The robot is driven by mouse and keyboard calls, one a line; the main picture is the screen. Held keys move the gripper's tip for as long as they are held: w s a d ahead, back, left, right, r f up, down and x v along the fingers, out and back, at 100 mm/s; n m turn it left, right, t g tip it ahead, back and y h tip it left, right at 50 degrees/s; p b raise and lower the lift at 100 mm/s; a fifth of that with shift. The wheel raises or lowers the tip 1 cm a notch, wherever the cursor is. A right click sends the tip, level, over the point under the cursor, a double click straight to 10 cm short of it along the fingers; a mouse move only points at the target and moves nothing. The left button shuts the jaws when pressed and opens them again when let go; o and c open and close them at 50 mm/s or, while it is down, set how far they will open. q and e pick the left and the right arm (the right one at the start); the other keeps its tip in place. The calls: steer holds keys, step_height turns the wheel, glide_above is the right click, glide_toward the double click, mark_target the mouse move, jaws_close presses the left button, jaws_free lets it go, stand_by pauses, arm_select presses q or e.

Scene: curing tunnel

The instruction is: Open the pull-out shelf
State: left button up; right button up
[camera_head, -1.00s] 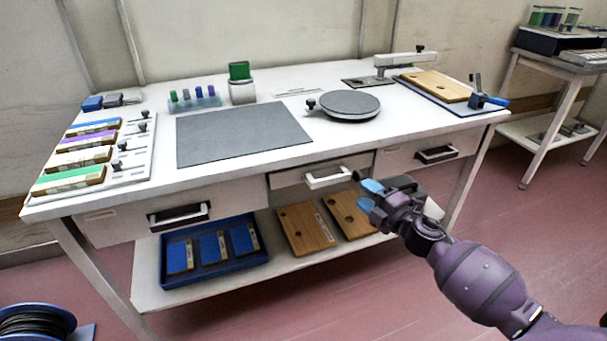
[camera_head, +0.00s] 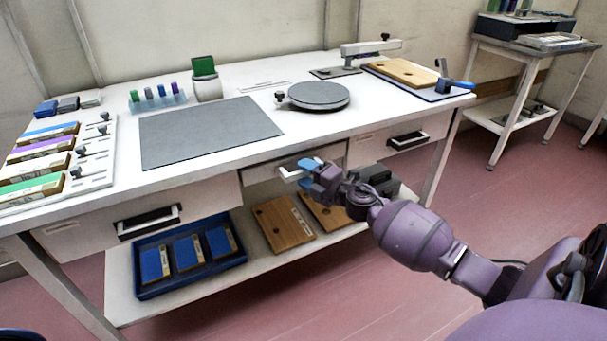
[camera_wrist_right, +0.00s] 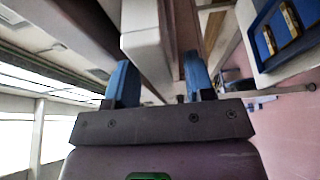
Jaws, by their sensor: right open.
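The pull-out shelf (camera_head: 260,173) is the white middle front under the workbench top, between two drawers with black handles. Its white handle (camera_head: 288,174) sticks out at the front and is partly hidden by my right gripper (camera_head: 308,167). That gripper has blue fingers and is open at the handle. In the right wrist view, a white bar (camera_wrist_right: 146,42), which looks like the handle, lies between the spread fingers of the gripper (camera_wrist_right: 158,82). Whether either finger touches it I cannot tell. The shelf front looks about level with its neighbours. My left gripper is not in view.
The left drawer (camera_head: 75,228) and right drawer (camera_head: 385,146) flank the shelf. On the lower shelf (camera_head: 120,302) are a blue tray (camera_head: 140,283) and wooden boards (camera_head: 283,224). A grey mat (camera_head: 210,132) and turntable (camera_head: 318,96) are on top. Floor in front is clear.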

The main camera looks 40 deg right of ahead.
steer(key=shift+w, duration=0.4)
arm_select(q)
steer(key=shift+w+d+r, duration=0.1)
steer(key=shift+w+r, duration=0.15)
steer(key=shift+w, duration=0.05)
arm_select(e)
jaws_close()
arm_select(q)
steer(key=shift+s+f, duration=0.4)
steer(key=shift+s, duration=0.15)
arm_select(e)
steer(key=shift+a, duration=0.1)
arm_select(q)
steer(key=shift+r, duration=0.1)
arm_select(e)
steer(key=shift+s, duration=0.1)
